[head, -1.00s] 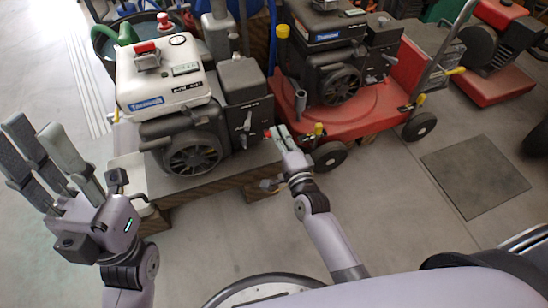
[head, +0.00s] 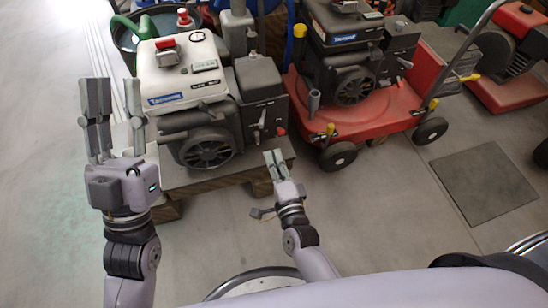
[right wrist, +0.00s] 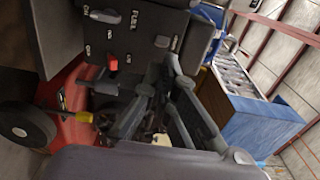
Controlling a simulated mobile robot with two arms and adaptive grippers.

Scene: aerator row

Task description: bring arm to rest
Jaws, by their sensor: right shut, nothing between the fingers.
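My right gripper (head: 271,156) is at the middle of the head view, in front of the lower right corner of the white-topped engine (head: 183,88). Its fingers are together with nothing between them. A small red knob (head: 281,131) on that engine's dark side shows just beyond the fingertips, apart from them in the picture. In the right wrist view the fingers (right wrist: 166,75) point toward a dark engine panel. My left gripper (head: 115,90) is at the left of the head view, fingers up and spread, with nothing between them. It is left of the engine.
The engine stands on a low bench (head: 222,178). A red wheeled machine (head: 385,124) with a black engine stands to its right. A dark floor plate (head: 484,181) lies at the right. Bare floor is in front of the bench and at the far left.

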